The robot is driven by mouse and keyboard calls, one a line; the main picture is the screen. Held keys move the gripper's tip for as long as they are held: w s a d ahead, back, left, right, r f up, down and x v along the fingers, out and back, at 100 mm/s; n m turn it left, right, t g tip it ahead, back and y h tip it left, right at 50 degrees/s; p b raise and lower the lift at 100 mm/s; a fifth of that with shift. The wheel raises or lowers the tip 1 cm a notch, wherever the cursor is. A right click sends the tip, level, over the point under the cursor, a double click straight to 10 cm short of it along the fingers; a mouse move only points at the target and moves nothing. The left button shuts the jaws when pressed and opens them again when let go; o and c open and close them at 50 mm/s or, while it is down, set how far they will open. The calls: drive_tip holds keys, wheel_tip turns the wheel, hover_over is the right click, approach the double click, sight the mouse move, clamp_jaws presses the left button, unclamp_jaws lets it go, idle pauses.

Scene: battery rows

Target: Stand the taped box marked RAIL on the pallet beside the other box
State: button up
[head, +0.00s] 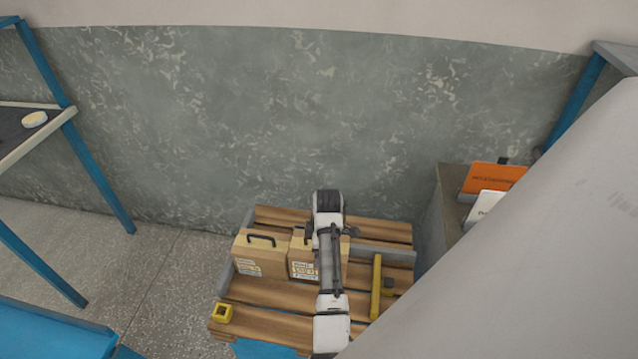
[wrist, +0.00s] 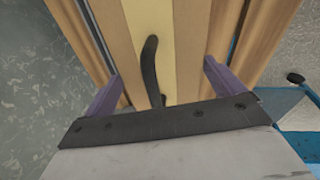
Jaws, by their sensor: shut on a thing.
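Two brown boxes stand side by side on the wooden pallet (head: 263,316). The left box (head: 247,256) has a black handle on top and a small label. The right box, the RAIL box (head: 299,249), has a larger white label; its print is too small to read surely. My arm hides its right part. In the wrist view, my gripper (wrist: 161,88) has one purple finger on either side of the box top (wrist: 183,60), shut on it. A pale tape strip and a black handle lie between the fingers. I cannot tell whether the box's base touches the pallet.
A yellow bar (head: 376,287) lies on the pallet right of my arm, and a small yellow block (head: 222,313) sits at its front left corner. A grey bin or stand with an orange card (head: 494,177) is at right. A blue-legged bench (head: 40,126) stands at left.

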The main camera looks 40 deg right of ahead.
drive_tip(key=shift+f, duration=1.4)
drive_tip(key=o, duration=1.7)
drive_tip(key=shift+f, duration=0.2)
